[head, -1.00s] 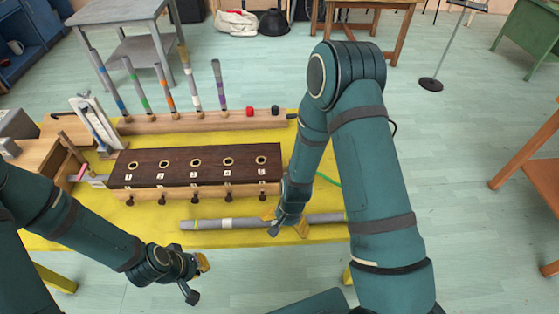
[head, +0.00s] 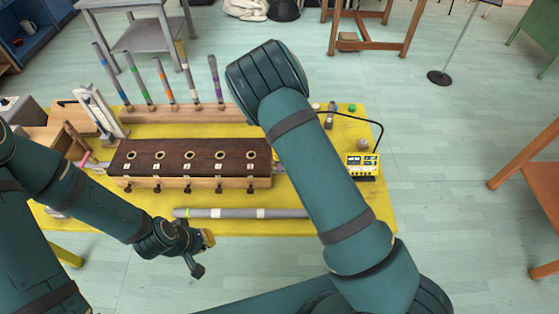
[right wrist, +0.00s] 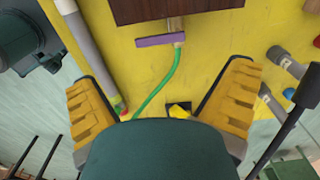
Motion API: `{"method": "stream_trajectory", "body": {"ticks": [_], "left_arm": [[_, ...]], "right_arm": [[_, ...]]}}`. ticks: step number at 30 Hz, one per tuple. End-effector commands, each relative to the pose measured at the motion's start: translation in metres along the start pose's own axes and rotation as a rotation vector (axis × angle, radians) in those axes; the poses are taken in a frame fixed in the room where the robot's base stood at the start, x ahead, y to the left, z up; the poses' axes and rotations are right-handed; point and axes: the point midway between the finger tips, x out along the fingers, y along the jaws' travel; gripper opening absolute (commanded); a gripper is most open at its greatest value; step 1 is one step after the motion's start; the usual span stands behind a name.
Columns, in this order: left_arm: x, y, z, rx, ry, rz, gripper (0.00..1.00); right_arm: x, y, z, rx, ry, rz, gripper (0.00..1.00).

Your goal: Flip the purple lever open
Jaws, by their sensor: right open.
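The purple lever (right wrist: 160,40) lies crosswise on a short fitting at the end of the dark wooden block in the right wrist view, with a green hose (right wrist: 165,80) beside it. In the head view my right arm hides it. My right gripper (right wrist: 160,75) is open and empty, its yellow-padded fingers wide apart, facing the lever without touching it. The dark block (head: 190,155) with a row of numbered holes shows in the head view. My left gripper (head: 203,254) is near the table's front edge, with nothing visible in it; its jaw opening is unclear.
A grey tube (head: 235,213) lies along the yellow table's front; it is left of the right gripper in the wrist view (right wrist: 90,45). Several colour-banded tubes stand in a rack (head: 185,115) behind the block. A yellow meter box (head: 362,166) sits at the right.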

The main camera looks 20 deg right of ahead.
Motion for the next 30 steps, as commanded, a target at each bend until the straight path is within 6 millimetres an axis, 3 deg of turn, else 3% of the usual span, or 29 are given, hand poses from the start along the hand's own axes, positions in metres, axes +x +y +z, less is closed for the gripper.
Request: {"method": "stream_trajectory", "body": {"ticks": [6, 12, 18, 26, 29, 30], "left_arm": [[0.0, 0.0, 0.0, 0.0, 0.0, 0.0, 0.0], [0.0, 0.0, 0.0, 0.0, 0.0, 0.0, 0.0], [0.0, 0.0, 0.0, 0.0, 0.0, 0.0, 0.0], [0.0, 0.0, 0.0, 0.0, 0.0, 0.0, 0.0], [0.0, 0.0, 0.0, 0.0, 0.0, 0.0, 0.0], [0.0, 0.0, 0.0, 0.0, 0.0, 0.0, 0.0]], "right_arm": [[0.045, 0.001, -0.001, 0.0, 0.002, 0.003, 1.0], [0.072, 0.0, -0.001, -0.001, 0.001, 0.002, 1.0], [0.084, 0.0, 0.0, -0.001, 0.0, 0.0, 1.0], [0.085, 0.0, 0.0, -0.001, 0.0, 0.0, 1.0], [0.085, 0.0, 0.0, -0.001, 0.0, 0.0, 0.72], [0.085, 0.0, 0.0, -0.001, 0.0, 0.0, 0.58]]}}
